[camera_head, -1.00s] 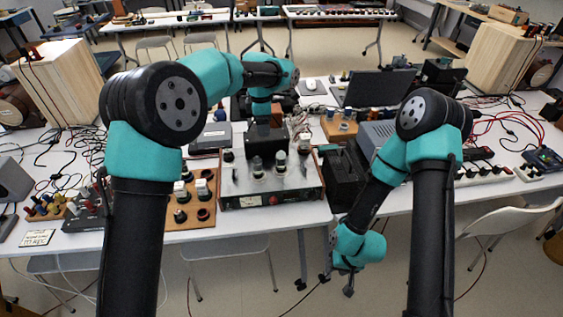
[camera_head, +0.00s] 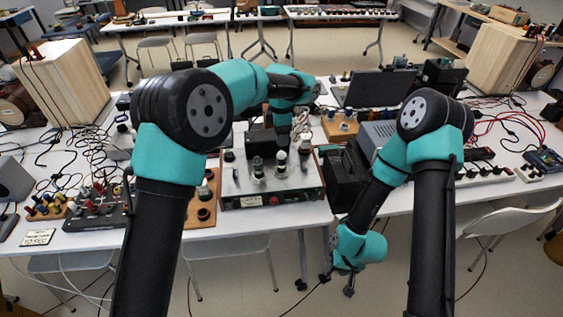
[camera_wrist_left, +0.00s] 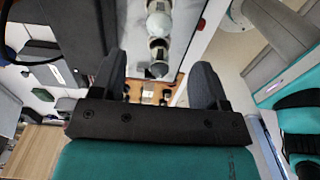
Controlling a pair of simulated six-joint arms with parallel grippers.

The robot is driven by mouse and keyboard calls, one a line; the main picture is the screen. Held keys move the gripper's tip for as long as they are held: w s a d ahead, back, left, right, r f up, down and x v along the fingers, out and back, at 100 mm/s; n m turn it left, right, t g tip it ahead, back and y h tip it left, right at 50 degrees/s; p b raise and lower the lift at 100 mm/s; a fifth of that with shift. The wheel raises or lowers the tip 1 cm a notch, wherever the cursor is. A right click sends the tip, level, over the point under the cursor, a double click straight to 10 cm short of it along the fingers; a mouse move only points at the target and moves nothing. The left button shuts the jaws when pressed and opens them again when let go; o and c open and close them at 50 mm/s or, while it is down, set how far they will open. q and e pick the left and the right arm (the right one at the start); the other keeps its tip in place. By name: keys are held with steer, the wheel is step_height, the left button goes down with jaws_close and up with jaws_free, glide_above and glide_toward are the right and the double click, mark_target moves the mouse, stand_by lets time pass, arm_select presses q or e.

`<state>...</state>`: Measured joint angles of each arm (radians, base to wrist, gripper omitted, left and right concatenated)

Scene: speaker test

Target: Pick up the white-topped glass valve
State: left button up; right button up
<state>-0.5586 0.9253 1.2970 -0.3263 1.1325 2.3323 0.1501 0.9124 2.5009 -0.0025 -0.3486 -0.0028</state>
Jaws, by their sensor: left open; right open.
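Several glass valves stand on the metal amplifier chassis (camera_head: 240,187) in the head view. A pale-topped one (camera_head: 281,158) stands near its middle, beside another valve (camera_head: 258,168) on the left. In the left wrist view a valve with a round white top (camera_wrist_left: 159,24) lies beyond the fingers. Another valve (camera_wrist_left: 158,69) with a pale end shows between them. I cannot tell for sure which is the task's valve. My left gripper (camera_wrist_left: 158,66) is open and empty above the chassis. My right gripper (camera_head: 337,284) is open and empty, hanging low before the table edge.
A dark box (camera_head: 262,142) stands at the back of the chassis, close to the valves. A black unit (camera_head: 343,178) stands right of it. A laptop (camera_head: 374,88) and a wooden block with parts (camera_head: 340,126) are behind. Cables cover the table's left side.

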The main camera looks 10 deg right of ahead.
mark_target(281, 151)
arm_select(q)
step_height(281, 151, down, 7)
steer(key=shift+r, duration=0.2)
steer(key=shift+f, duration=0.1)
steer(key=shift+w+f, duration=0.1)
steer(key=shift+f, duration=2.4)
steer(key=shift+c, duration=0.4)
steer(key=c, duration=0.9)
